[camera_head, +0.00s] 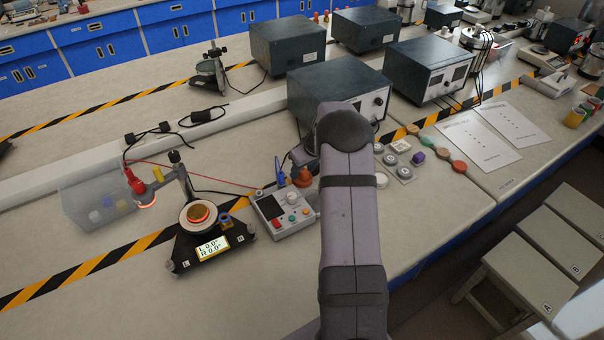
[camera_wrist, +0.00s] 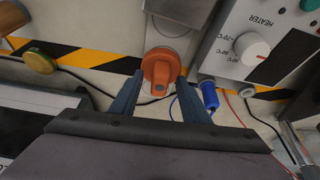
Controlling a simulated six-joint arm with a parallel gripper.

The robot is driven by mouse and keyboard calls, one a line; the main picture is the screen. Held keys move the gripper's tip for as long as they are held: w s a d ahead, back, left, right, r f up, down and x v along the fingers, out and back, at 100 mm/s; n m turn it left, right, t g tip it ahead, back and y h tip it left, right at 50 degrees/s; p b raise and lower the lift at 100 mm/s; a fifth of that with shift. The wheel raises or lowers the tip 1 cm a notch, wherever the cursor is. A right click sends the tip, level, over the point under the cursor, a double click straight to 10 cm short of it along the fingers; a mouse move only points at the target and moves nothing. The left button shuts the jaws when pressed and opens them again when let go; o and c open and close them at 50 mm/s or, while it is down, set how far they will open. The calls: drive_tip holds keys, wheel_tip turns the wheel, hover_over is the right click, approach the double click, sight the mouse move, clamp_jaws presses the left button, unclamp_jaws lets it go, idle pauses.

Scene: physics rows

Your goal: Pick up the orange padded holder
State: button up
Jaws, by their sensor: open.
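The orange padded holder (camera_wrist: 160,66) is in the upper middle of the wrist view, against a grey fitting. It looks rounded, with a narrower raised part across it. In the head view an orange piece (camera_head: 303,178) that looks like the same holder shows just left of my arm. My gripper (camera_wrist: 158,78) is open, with one dark blue finger on each side of the holder's lower part in the wrist view. Whether the fingers touch it, I cannot tell. In the head view my arm hides most of the gripper.
A grey control box (camera_head: 285,211) with a heater dial (camera_wrist: 251,48) stands close to the holder. A blue plug (camera_wrist: 209,95) and thin cables lie near the right finger. A round-dish instrument (camera_head: 199,214) stands left. Dark power units (camera_head: 325,84) stand behind.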

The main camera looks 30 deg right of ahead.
sight(303, 170)
clamp_jaws()
drive_tip(key=shift+r, duration=0.15)
wheel_tip(303, 170, up, 10)
drive_tip(key=b, duration=0.2)
drive_tip(key=shift+b, duration=0.3)
idle(0.5)
